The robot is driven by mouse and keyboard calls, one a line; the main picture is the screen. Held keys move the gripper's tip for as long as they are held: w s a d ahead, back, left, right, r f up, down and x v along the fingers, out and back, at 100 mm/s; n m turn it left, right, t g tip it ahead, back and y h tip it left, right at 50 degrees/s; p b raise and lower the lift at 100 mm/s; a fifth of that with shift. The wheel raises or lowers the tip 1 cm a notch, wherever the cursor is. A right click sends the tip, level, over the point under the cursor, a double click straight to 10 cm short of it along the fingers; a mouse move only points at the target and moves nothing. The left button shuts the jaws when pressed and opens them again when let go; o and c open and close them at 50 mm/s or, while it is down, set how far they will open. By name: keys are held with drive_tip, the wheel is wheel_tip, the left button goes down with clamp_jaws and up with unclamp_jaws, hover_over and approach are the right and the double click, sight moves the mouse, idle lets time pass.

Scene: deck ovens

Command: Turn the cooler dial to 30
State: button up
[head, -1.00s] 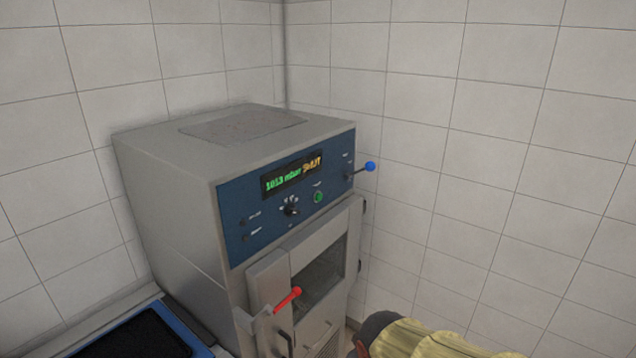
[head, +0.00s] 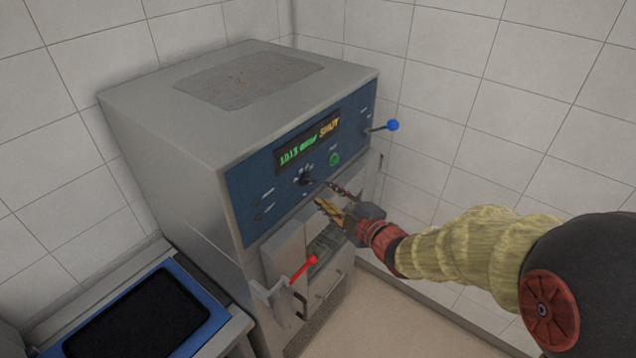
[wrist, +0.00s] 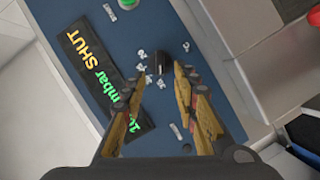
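The cooler dial (head: 306,177) is a small black knob on the blue front panel (head: 245,200) of the grey machine, below the display. My gripper (head: 326,194) reaches in from the right, just in front of the panel near the dial. In the wrist view my gripper (wrist: 164,70) has its two yellow fingers spread apart with a gap between them. I cannot tell whether either finger touches the dial.
The display (head: 309,146) shows green text and yellow "SHUT". A green button (head: 334,159) and a blue-knobbed lever (head: 392,125) sit to the right of the dial. A red handle (head: 303,269) sticks out below. A dark blue-framed surface (head: 140,315) stands lower left.

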sight(312, 183)
drive_tip(key=shift+p+x, duration=0.6)
drive_tip(key=shift+x, duration=2.95)
drive_tip(key=shift+c, duration=0.3)
clamp_jaws()
drive_tip(key=shift+f, duration=0.1)
